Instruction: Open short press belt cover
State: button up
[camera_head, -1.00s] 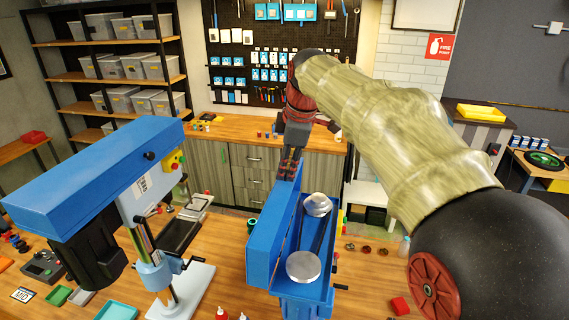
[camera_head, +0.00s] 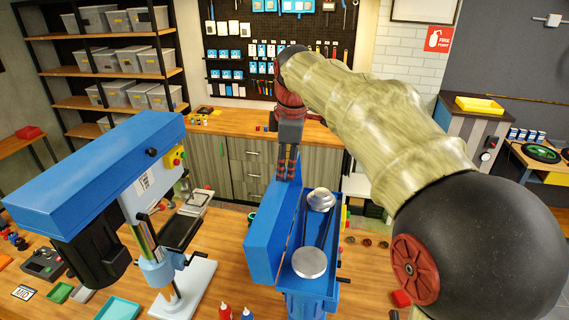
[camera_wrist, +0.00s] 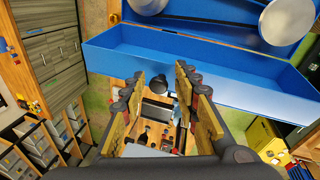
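The short press (camera_head: 309,306) stands in the middle of the table in the head view. Its blue belt cover (camera_head: 264,246) is swung up and leans to the left, showing two silver pulleys (camera_head: 310,263) inside. My gripper (camera_head: 287,177) is at the cover's far end, and its fingertips are partly hidden there. In the wrist view my gripper (camera_wrist: 160,72) is open, with its fingertips apart near the edge of the cover (camera_wrist: 200,62). A dark round part (camera_wrist: 162,85) shows between the fingers. I cannot tell whether the fingers touch the cover.
A taller blue press (camera_head: 100,180) with its cover shut stands to the left. Bottles (camera_head: 226,312) and trays (camera_head: 118,309) lie on the front of the table. A wooden counter (camera_head: 225,124) and shelves (camera_head: 110,70) are behind. My arm crosses the right side.

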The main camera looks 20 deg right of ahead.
jog(key=shift+o, duration=0.4)
jog(key=shift+s+a+r, duration=0.1)
jog(key=shift+r, duration=0.15)
jog(key=shift+r, duration=0.25)
jog(key=v, duration=1.1)
jog(key=shift+r, duration=0.2)
jog(key=shift+c, duration=0.3)
